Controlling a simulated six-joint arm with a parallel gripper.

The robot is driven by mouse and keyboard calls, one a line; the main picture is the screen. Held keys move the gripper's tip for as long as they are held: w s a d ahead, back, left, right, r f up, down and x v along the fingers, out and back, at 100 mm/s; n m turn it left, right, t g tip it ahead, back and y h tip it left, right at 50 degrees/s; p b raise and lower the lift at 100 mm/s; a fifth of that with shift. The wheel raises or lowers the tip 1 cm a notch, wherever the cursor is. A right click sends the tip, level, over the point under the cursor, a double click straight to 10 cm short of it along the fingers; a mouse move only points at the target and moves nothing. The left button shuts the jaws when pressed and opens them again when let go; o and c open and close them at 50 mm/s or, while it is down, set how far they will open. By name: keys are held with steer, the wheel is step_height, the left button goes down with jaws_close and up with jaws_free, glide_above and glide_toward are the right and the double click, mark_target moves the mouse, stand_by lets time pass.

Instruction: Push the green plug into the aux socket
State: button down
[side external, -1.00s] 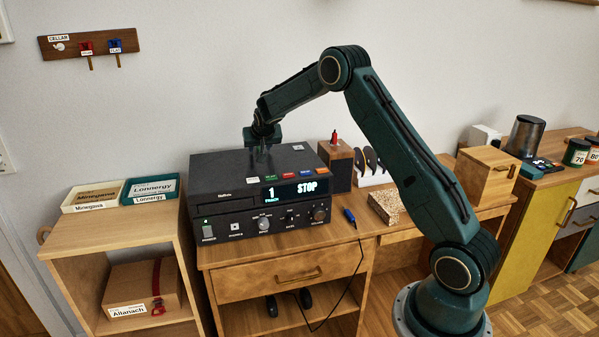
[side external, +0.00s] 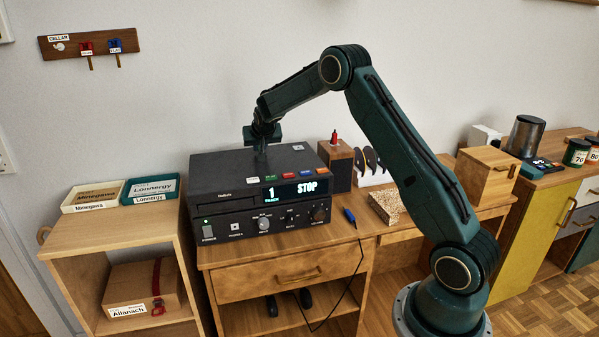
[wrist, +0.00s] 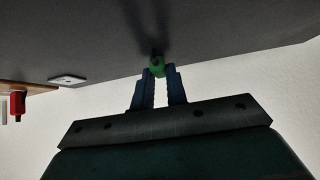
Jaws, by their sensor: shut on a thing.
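The green plug (wrist: 157,67) shows in the wrist view between my fingertips, against the dark grey top of the player. My gripper (wrist: 156,74) is shut on it, with blue fingers on either side. A small dark spot lies just beyond the plug; I cannot tell how deep the plug sits. In the side external view my gripper (side external: 261,156) points down at the rear middle of the black player's top (side external: 215,172), and the plug is not distinguishable there. No aux label can be read.
Coloured buttons line the player's front top edge. A wooden box (side external: 340,170) with a red item on top stands to its right. A blue object (side external: 350,217) with a black cable lies on the desk. Two trays (side external: 150,189) sit on the left cabinet.

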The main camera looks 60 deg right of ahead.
step_height(320, 180, up, 20)
steer(key=shift+f, duration=0.15)
stand_by(0.5)
stand_by(0.5)
